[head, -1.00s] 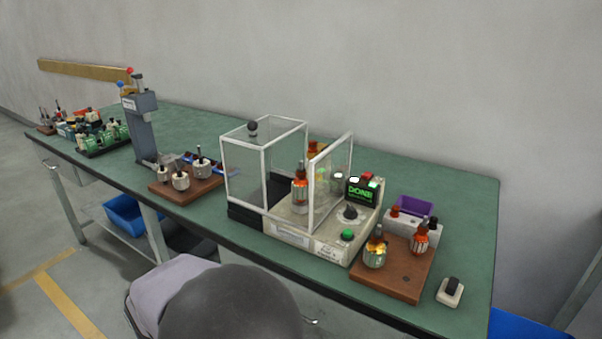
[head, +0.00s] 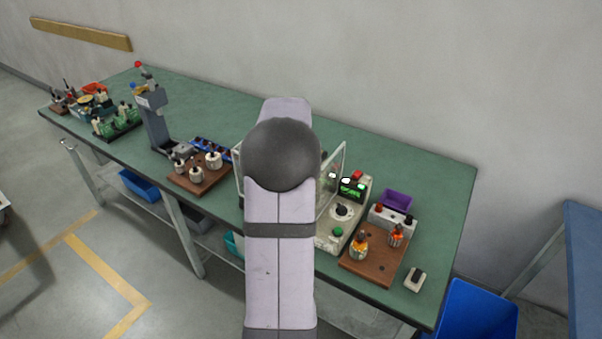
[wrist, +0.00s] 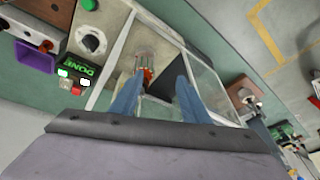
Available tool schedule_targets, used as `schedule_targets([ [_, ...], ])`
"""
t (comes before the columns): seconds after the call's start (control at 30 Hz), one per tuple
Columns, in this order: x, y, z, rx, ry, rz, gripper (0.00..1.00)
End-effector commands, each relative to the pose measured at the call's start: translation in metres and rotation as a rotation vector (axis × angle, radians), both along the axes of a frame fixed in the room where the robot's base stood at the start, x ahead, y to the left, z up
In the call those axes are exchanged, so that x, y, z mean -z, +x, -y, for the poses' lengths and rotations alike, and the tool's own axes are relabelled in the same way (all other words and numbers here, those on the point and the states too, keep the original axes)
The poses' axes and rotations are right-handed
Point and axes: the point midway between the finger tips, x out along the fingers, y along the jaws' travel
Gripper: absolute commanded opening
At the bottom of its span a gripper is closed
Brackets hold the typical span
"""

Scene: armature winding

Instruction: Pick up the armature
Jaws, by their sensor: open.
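The armature (wrist: 145,62), with a silvery core and orange winding, stands in the winding machine's clear guarded bay in the wrist view. In the head view my arm hides it. My gripper (wrist: 158,82) shows as two blue fingers, open, pointing into the bay. The armature appears between and just beyond the fingertips, a little to the left. I cannot tell whether they touch it. The machine's display (head: 352,188) is lit green and reads DONE in the wrist view (wrist: 76,71). The guard door (head: 333,182) stands swung open.
Two wound armatures stand on the right brown board (head: 352,268); bare ones stand on the left board (head: 204,188). A purple bin (head: 397,200) and a grey press (head: 154,120) are also on the table. The guard's white frame (wrist: 110,60) stands close around my fingers.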

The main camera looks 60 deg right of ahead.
Motion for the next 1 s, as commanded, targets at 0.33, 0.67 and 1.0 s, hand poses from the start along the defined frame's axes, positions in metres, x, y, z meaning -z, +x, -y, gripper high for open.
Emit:
schedule_targets([
  [0.33, -0.041, -0.014, 0.032, -0.074, -0.094, -0.035, 0.42],
  [0.67, -0.024, -0.01, 0.037, -0.076, -0.09, -0.037, 0.42],
  [1.0, -0.013, -0.008, 0.042, -0.075, -0.089, -0.037, 0.42],
])
